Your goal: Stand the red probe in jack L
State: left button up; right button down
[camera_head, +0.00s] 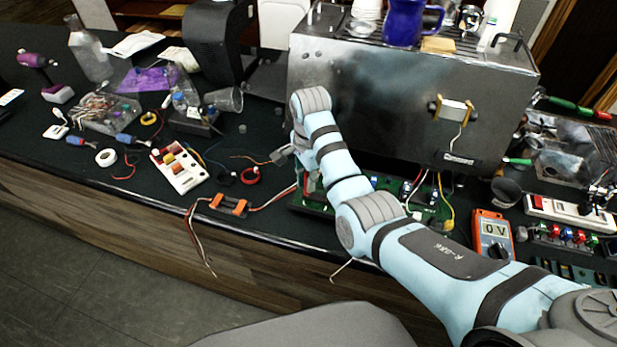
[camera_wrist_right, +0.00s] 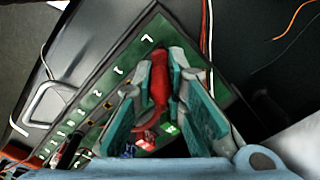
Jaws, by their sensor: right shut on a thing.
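My right gripper (camera_head: 287,156) is at the left end of the green circuit board (camera_head: 427,211), partly hidden by my own forearm in the head view. In the right wrist view, the gripper (camera_wrist_right: 164,72) is shut on the red probe (camera_wrist_right: 160,82), which lies between its teal finger pads. The same green board (camera_wrist_right: 104,88) lies below the fingers, with a row of white marks along one edge. The probe's tip is hidden, so I cannot tell whether it touches the board or a jack. My left gripper is out of view.
A large metal brewer housing (camera_head: 375,100) stands just behind the board. An orange multimeter (camera_head: 492,233) reading 0 V is to the right. An orange terminal block (camera_head: 229,205) with loose wires lies left, near the table edge. A bent wire handle (camera_wrist_right: 42,103) stands beside the board.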

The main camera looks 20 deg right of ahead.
jog(key=shift+f, duration=0.3)
dwell(0.7)
jog(key=c, duration=1.6)
grip_release()
jog(key=shift+o, duration=0.2)
